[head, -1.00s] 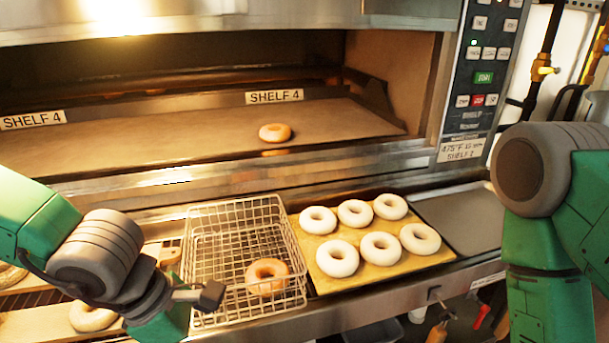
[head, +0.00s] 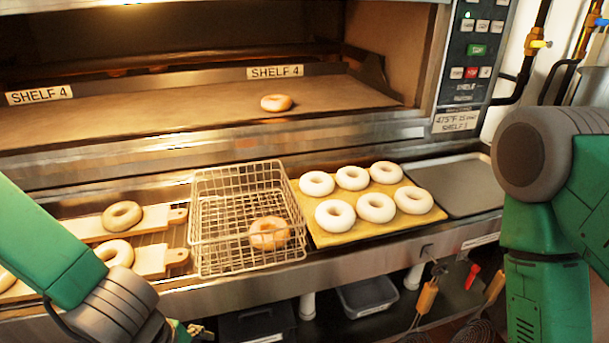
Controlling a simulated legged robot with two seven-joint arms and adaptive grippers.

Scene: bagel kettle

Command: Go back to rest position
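My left arm comes in from the lower left. Its gripper (head: 192,331) is mostly cut off by the bottom edge, so its opening does not show. My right arm stands at the right edge, and its gripper is outside the picture. A wire basket (head: 215,262) stands on the ledge with one browned bagel (head: 268,233) in it. A wooden board (head: 398,222) right of the basket holds several pale bagels (head: 376,207). One golden bagel (head: 276,103) lies on the oven shelf (head: 180,118).
Wooden paddles (head: 150,221) with bagels lie left of the basket. A bare grey tray (head: 455,186) is right of the board. Below the ledge are a grey bin (head: 367,295) and hanging tools with wooden handles (head: 427,297). The oven control panel (head: 478,55) is at upper right.

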